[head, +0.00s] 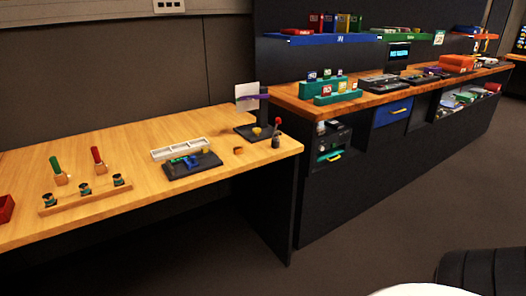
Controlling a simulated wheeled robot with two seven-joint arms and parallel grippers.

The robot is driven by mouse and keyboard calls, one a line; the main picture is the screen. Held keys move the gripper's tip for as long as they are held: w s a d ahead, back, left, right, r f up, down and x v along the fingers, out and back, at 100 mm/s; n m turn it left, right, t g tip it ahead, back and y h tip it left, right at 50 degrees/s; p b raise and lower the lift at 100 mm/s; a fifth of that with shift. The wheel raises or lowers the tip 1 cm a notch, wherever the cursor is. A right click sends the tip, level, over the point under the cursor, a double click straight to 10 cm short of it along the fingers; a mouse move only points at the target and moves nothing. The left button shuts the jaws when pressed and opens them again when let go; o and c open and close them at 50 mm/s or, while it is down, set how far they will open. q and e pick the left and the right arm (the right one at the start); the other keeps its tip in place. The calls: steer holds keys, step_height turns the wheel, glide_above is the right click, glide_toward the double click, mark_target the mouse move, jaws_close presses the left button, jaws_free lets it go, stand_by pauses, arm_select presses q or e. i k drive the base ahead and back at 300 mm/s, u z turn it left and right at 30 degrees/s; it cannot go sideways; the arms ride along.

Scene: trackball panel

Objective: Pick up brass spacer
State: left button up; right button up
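No gripper of mine shows in the head view. A small brownish round piece (238,150) lies on the wooden table, near its right end. A yellow piece (257,131) sits on a dark square base (248,134) just behind it. Either could be the brass spacer; they are too small here to tell which. Nothing holds either piece.
The wooden table (120,150) also bears a white compartment tray (180,149), a dark panel (192,165), a red-knobbed joystick (276,140) and a wooden rack (88,194). A black shelf unit (365,150) stands right.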

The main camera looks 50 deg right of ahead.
mark_target(238, 150)
steer(key=z, duration=1.65)
